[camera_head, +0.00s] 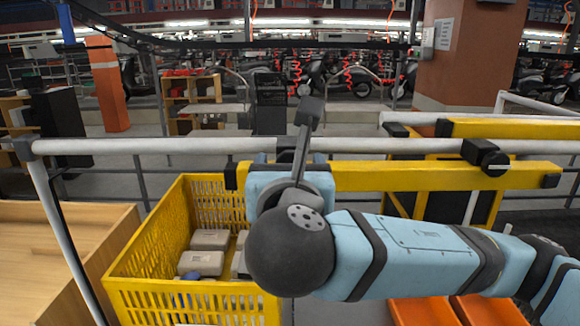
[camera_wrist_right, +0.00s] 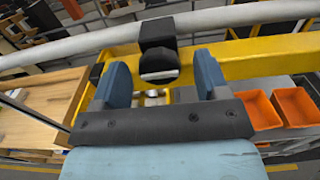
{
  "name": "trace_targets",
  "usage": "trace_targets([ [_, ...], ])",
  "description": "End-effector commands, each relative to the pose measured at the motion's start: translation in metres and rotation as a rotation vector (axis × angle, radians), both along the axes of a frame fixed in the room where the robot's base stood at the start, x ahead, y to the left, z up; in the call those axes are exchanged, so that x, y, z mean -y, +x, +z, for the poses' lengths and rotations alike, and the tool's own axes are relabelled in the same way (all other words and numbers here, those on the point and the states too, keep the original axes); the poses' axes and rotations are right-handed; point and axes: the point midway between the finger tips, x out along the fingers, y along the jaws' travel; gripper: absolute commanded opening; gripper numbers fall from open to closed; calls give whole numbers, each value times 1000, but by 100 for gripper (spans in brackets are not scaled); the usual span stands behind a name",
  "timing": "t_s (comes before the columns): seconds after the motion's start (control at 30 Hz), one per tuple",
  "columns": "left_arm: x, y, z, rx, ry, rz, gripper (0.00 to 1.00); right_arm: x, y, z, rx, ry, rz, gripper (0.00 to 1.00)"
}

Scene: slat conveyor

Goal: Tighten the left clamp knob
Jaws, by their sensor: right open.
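The left clamp knob (camera_wrist_right: 159,64) is a black round knob with a pale lower face, under a black clamp block (camera_wrist_right: 157,32) on the white rail. In the right wrist view it shows between the two blue fingers of my right gripper (camera_wrist_right: 162,76), which is open. I cannot tell whether the fingers touch it. In the head view my right gripper (camera_head: 290,162) is at the rail and yellow beam, above the crate's right side, and it hides this knob. A similar black clamp and knob (camera_head: 486,157) sits further right on the rail. My left gripper is not in view.
The white rail (camera_head: 400,146) and yellow beam (camera_head: 380,176) run across in front. A yellow crate (camera_head: 150,240) with grey boxes (camera_head: 202,262) stands below left, beside a wooden surface (camera_head: 50,240). Orange bins (camera_head: 425,312) are lower right. A brown pillar (camera_head: 470,50) stands behind.

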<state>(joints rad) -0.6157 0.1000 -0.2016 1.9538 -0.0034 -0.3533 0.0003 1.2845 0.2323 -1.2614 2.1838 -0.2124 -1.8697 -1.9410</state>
Motion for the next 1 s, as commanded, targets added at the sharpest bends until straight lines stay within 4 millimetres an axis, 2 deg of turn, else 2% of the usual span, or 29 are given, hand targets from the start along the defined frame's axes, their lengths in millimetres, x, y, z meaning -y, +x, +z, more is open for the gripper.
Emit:
trace_targets([
  [0.03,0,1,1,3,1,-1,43,0,0,0,0,0,0,64],
  [0.23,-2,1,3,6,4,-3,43,0,0,0,0,0,0,19],
  [0.67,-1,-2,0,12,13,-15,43,0,0,-2,-1,78,0,19],
  [1.0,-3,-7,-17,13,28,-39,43,0,0,-4,-1,347,0,19],
])
